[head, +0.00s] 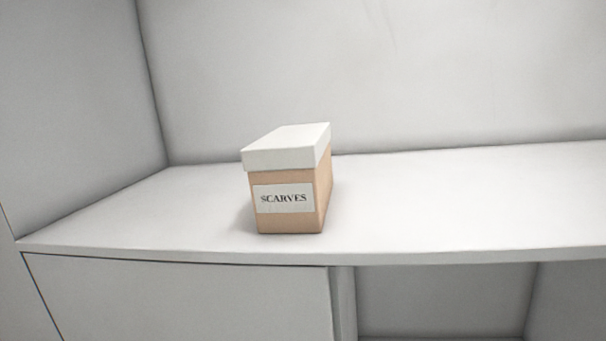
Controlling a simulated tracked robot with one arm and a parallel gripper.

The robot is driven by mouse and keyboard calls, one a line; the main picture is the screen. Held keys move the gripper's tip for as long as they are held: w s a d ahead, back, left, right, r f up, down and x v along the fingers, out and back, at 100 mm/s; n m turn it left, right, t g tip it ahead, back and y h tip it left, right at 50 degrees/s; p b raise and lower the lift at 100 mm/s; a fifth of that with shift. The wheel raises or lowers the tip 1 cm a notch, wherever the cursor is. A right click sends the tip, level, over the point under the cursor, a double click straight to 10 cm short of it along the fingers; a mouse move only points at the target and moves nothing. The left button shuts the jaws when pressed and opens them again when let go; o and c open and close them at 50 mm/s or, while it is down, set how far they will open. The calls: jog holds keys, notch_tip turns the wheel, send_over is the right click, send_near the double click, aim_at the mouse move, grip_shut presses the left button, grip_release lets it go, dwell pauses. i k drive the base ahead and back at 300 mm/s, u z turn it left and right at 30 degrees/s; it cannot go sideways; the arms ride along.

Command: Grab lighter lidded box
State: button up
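One lidded box (325,190) stands upright on a white shelf, left of the picture's middle. Its body is light tan. Its white lid (287,148) is on. A white label on the front reads "SCARVES". The box sits close to the shelf's front edge, with one side face showing on the right. No other lidded box is in view to compare it with. My gripper is not in the picture.
The white shelf (450,205) is bare on both sides of the box, with more room to the right. A wall closes it at the left and back. Below the front edge are a flat panel (180,300) and an open recess (440,300) at right.

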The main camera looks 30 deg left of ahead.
aim_at(289, 169)
jog(key=u, duration=0.8)
jog(key=i, duration=0.35)
jog(key=z, duration=0.75)
